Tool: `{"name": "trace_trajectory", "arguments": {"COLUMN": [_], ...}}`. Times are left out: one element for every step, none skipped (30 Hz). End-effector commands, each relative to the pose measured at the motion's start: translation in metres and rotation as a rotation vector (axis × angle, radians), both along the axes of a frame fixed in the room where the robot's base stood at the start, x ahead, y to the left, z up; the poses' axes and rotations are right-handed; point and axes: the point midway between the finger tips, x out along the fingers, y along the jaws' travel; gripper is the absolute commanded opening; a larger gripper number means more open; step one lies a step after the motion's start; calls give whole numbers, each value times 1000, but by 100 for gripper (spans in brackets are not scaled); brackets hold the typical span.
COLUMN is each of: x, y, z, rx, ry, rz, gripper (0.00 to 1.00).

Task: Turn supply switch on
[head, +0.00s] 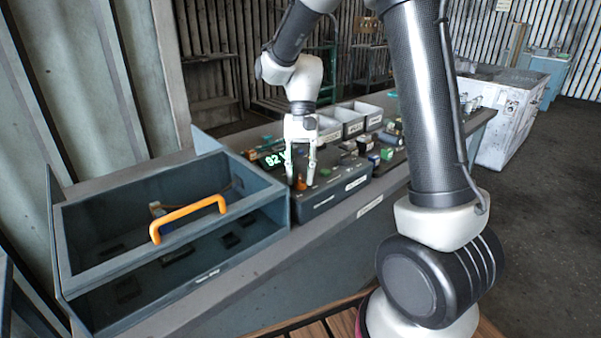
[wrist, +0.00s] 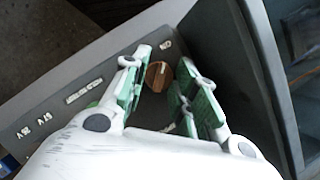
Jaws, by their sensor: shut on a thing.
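The supply switch is a round orange-brown knob (head: 300,186) on top of the dark grey supply box (head: 335,193). In the wrist view the knob (wrist: 158,76) shows a pale mark near its far edge. My gripper (head: 301,178) points down at the box, with one finger on each side of the knob.
An open grey-blue housing (head: 75,230) with an orange handle (head: 187,216) stands close on the left of the supply box. Small parts (head: 375,152) and light grey bins (head: 350,121) lie to the right and behind. The bench's front edge is clear.

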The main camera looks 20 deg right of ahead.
Motion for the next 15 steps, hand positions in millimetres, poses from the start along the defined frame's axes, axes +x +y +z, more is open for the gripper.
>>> {"name": "trace_trajectory", "arguments": {"x": [0,0,0,0,0,0,0,0,0,0,0,0,0,1,2], "y": [0,0,0,0,0,0,0,0,0,0,0,0,0,0,-1], "z": [0,0,0,0,0,0,0,0,0,0,0,0,0,1,3], "rx": [0,0,0,0,0,0,0,0,0,0,0,0,0,0,0], "ry": [0,0,0,0,0,0,0,0,0,0,0,0,0,0,-1], "rz": [0,0,0,0,0,0,0,0,1,1,1,1,1,1,1], "gripper": [32,37,45,49,49,49,49,49,49,49,49,49,49,49,49]}}
